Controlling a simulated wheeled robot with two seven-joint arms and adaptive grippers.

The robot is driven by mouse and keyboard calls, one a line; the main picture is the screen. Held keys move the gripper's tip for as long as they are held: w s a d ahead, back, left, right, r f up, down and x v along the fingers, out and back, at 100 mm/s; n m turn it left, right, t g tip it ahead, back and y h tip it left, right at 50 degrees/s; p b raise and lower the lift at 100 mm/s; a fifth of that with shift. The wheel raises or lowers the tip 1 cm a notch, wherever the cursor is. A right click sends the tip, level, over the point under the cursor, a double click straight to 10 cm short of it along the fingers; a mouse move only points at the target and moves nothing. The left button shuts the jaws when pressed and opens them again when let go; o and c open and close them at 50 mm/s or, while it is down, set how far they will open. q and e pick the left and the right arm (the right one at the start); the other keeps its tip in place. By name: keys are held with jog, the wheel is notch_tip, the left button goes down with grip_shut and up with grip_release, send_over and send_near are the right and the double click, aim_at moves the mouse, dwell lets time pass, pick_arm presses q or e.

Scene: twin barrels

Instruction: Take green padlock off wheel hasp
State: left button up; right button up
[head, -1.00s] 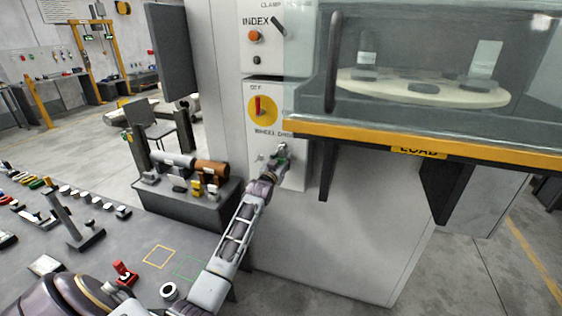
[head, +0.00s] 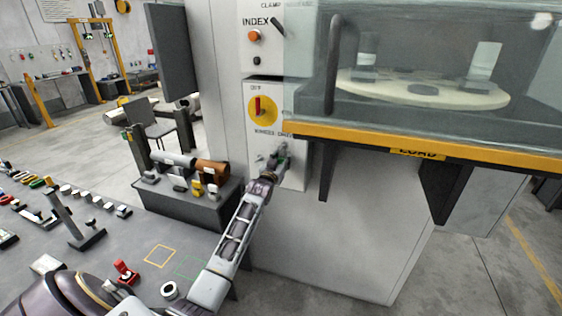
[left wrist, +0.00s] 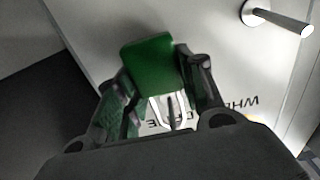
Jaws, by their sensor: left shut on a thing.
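The green padlock (left wrist: 152,63) sits between the fingers of my left gripper (left wrist: 160,85) in the left wrist view. The gripper is shut on it. Thin bright metal bars (left wrist: 170,110) show just below the green body; I cannot tell whether they are shackle or hasp. In the head view my left gripper (head: 279,158) is at the lower part of the white control panel, under the wheel drive label (head: 272,133). It mostly hides the padlock and the hasp there. I cannot tell whether the shackle is still through the hasp. My right gripper is not in view.
A metal peg (left wrist: 285,20) sticks out of the panel near the gripper. Above are a red switch on a yellow disc (head: 261,109) and the yellow load ledge (head: 420,145). A dark bracket (head: 327,172) hangs to the right. A grey bench with empty outlined squares (head: 160,256) lies lower left.

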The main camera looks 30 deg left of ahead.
pick_arm(q)
jog(key=shift+s+d+r+p, duration=0.15)
jog(key=shift+s+r+p, duration=0.15)
jog(key=shift+s+p, duration=0.45)
jog(key=shift+s+d+r+p, duration=0.1)
jog(key=shift+s+r+p, duration=0.05)
jog(key=shift+s+p, duration=0.3)
jog(key=shift+s+d+r+p, duration=0.1)
jog(key=shift+s+p, duration=0.2)
jog(key=shift+s, duration=0.15)
jog(key=shift+s+d, duration=0.1)
jog(key=shift+s, duration=0.15)
jog(key=p+v, duration=0.3)
jog(key=v, duration=0.4)
dwell(0.8)
